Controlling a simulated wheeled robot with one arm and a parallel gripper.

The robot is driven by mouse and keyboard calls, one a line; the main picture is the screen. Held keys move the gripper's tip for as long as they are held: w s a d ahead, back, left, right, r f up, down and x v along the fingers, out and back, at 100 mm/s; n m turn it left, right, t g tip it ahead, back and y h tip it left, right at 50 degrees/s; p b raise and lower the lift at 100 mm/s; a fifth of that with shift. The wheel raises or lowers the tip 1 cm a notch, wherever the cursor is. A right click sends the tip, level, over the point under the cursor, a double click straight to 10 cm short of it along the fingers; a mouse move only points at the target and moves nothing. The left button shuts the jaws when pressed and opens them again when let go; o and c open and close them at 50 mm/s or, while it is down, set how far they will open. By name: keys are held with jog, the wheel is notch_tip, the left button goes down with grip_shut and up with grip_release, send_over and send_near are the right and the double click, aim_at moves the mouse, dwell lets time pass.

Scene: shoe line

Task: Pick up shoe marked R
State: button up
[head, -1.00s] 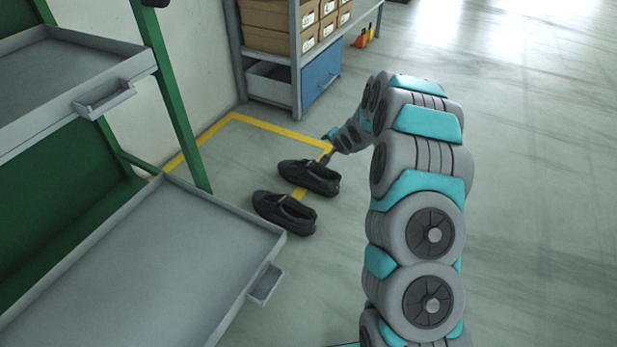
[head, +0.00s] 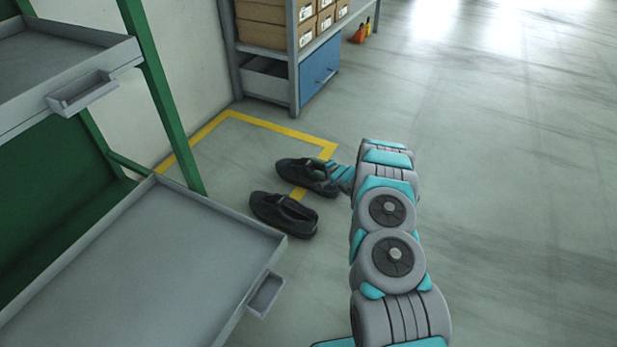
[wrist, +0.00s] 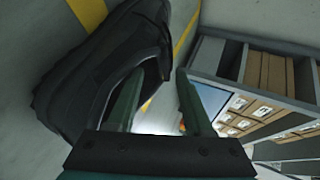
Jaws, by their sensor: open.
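Two black shoes are on the floor by the yellow line in the head view: a farther one (head: 304,174) and a nearer one (head: 283,214). No R mark is readable on either. In the wrist view a black shoe (wrist: 100,75) fills the left side, close to my gripper (wrist: 157,85). My gripper is open. Its left finger lies over the shoe's opening and its right finger is outside the shoe, with the shoe's near wall appearing between them. In the head view the arm ends at the farther shoe, and the fingers cannot be made out there.
A green rack with grey trays (head: 150,270) stands at the left. A shelf with cardboard boxes (head: 268,34) and a blue cabinet door (head: 319,72) stands behind the shoes. Yellow tape (head: 275,129) marks the floor. The floor at the right is clear.

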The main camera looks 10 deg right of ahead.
aim_at(311, 164)
jog(key=x, duration=0.5)
jog(key=shift+r+b, duration=0.1)
jog(key=shift+b, duration=0.25)
jog(key=shift+w+a+f, duration=0.15)
jog(key=shift+a+f, duration=0.05)
jog(key=shift+f, duration=0.05)
jog(key=shift+w+a, duration=0.15)
jog(key=shift+w, duration=0.2)
jog(key=shift+c, duration=0.2)
grip_shut()
dwell(0.6)
